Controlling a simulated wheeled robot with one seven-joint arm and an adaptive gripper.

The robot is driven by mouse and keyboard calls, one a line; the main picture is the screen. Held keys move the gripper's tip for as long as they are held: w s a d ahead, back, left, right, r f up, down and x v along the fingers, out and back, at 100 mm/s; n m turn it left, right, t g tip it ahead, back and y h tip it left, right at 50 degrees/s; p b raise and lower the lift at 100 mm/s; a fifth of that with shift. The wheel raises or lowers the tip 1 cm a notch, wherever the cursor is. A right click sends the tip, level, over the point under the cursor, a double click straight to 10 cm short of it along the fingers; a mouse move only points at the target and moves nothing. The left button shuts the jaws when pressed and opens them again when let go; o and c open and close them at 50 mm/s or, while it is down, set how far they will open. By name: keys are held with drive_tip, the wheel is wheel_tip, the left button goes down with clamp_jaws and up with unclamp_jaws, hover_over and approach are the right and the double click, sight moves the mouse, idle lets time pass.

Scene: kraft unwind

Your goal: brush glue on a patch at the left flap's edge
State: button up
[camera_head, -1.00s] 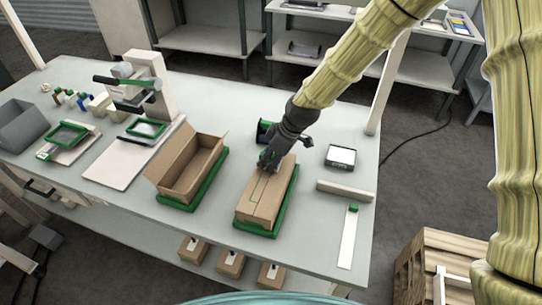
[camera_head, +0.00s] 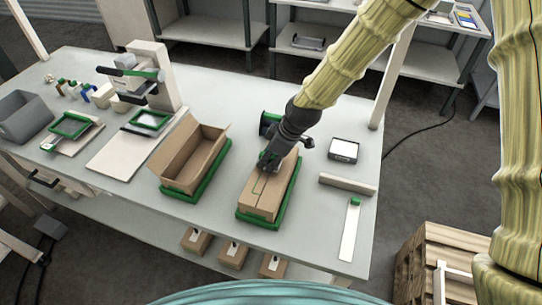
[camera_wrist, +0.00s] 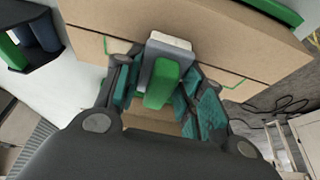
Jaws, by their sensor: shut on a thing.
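A closed kraft box (camera_head: 265,200) sits in a green tray (camera_head: 247,221) on the table. A green outlined patch (camera_head: 257,187) lies on its top beside the middle seam. My gripper (camera_head: 268,163) is over the far part of the box top. In the wrist view, my gripper (camera_wrist: 158,100) is shut on a brush with a green handle (camera_wrist: 162,84) and grey collar. Its pale tip (camera_wrist: 172,41) is at the box top (camera_wrist: 215,30) near the seam, between two green line ends. Whether the tip touches the cardboard, I cannot tell.
An open kraft box (camera_head: 180,178) stands in another green tray left of the closed one. A dark green-edged holder (camera_head: 269,121) is just behind my gripper. A scale-like block (camera_head: 344,149), a beige bar (camera_head: 347,184) and a white strip (camera_head: 349,232) lie to the right.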

drive_tip(key=shift+s+a, duration=0.35)
drive_tip(key=shift+s, duration=0.65)
drive_tip(key=shift+s+a, duration=0.3)
drive_tip(key=shift+s, duration=0.7)
drive_tip(key=shift+s+a, duration=0.35)
drive_tip(key=shift+s, duration=0.65)
drive_tip(key=shift+s+a, duration=0.25)
drive_tip(key=shift+s, duration=0.5)
drive_tip(key=shift+s+a+p, duration=0.25)
drive_tip(key=shift+s+p, duration=0.05)
drive_tip(key=shift+s, duration=0.45)
drive_tip(key=shift+w+d, duration=0.3)
drive_tip(key=shift+w, duration=0.6)
drive_tip(key=shift+w, duration=0.1)
drive_tip(key=shift+w+d, duration=0.3)
drive_tip(key=shift+w, duration=0.35)
drive_tip(key=shift+w+p, duration=0.15)
drive_tip(key=shift+p, duration=0.15)
